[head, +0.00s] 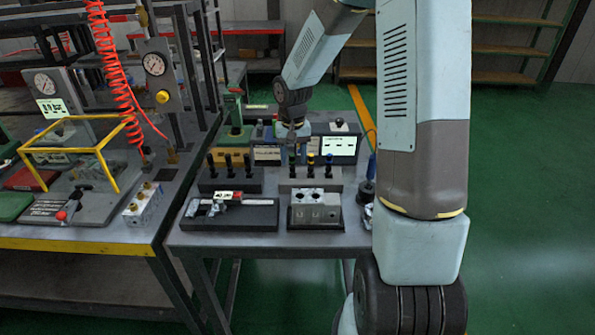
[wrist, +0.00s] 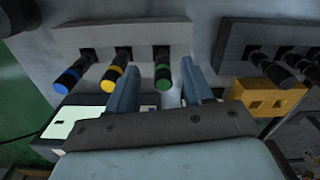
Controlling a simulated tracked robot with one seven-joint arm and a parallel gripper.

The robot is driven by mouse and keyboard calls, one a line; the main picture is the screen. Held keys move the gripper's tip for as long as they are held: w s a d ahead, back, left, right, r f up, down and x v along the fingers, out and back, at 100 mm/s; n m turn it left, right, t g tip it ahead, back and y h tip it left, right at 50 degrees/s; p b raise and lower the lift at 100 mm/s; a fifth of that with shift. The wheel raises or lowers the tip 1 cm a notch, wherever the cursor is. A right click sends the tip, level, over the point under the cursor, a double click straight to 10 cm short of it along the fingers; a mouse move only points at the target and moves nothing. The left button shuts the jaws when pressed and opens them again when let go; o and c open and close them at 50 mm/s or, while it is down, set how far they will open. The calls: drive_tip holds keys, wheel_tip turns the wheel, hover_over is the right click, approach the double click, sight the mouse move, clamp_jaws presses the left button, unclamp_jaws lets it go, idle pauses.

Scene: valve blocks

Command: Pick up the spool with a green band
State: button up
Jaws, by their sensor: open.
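A light grey block (head: 309,185) on the small table carries three black spools, also in the wrist view (wrist: 123,40). In the wrist view their bands are blue (wrist: 67,82), yellow (wrist: 111,78) and green (wrist: 162,75), left to right. My gripper (wrist: 159,66) is open and empty, with the green-banded spool showing between its two fingers. The yellow-banded spool is close beside the left finger. Whether either finger touches a spool cannot be told. In the head view my gripper (head: 292,140) points down above the left end of the block, where the green band is hard to see.
A dark block (head: 231,183) with several black spools stands to the left. A caliper case (head: 236,216) and a grey block with bores (head: 314,211) lie in front. A display unit (head: 339,146) stands behind. A workbench with gauges (head: 155,64) is at left.

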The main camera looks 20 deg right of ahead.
sight(293, 166)
drive_tip(key=shift+w+a+f, duration=0.1)
drive_tip(key=shift+a+f, duration=0.05)
drive_tip(key=shift+f, duration=2.05)
drive_tip(key=shift+c, duration=0.2)
clamp_jaws()
